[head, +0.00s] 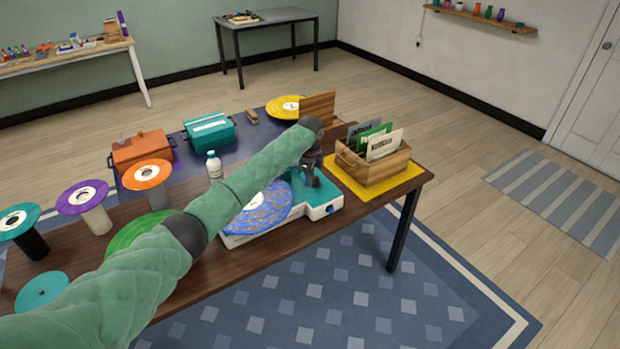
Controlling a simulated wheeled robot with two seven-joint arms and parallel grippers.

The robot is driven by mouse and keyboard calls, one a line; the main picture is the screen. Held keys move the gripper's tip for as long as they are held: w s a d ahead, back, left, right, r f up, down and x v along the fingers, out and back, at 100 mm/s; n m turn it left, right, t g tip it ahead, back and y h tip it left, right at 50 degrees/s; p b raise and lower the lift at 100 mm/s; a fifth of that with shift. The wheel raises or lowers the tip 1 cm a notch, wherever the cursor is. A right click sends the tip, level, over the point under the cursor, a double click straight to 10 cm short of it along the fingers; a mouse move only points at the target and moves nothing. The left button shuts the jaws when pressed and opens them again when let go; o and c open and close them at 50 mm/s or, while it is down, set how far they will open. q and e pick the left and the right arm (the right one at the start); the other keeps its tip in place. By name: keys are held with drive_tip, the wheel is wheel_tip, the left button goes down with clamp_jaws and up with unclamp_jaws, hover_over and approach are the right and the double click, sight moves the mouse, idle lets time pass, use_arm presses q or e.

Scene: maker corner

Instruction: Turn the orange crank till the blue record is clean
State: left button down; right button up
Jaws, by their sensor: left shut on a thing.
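The blue record (262,210) lies flat on a white cleaning machine (324,206) with a teal top, near the table's front edge. Brownish smudges show across the record. My green left arm crosses in front and covers part of the record. My dark left gripper (311,177) is at the machine's teal part, right of the record, pointing down. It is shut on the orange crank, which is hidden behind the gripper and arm. My right gripper is out of view.
A wooden crate (372,168) with record sleeves stands right of the machine on a yellow mat (342,178). Behind are a teal box (210,131), an orange box (143,147), a white bottle (214,165) and a yellow record (287,106). Colored records on stands (95,218) fill the left.

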use_arm(q)
drive_tip(key=c, duration=1.3)
unclamp_jaws()
drive_tip(key=shift+r, duration=0.1)
drive_tip(key=shift+c, duration=0.2)
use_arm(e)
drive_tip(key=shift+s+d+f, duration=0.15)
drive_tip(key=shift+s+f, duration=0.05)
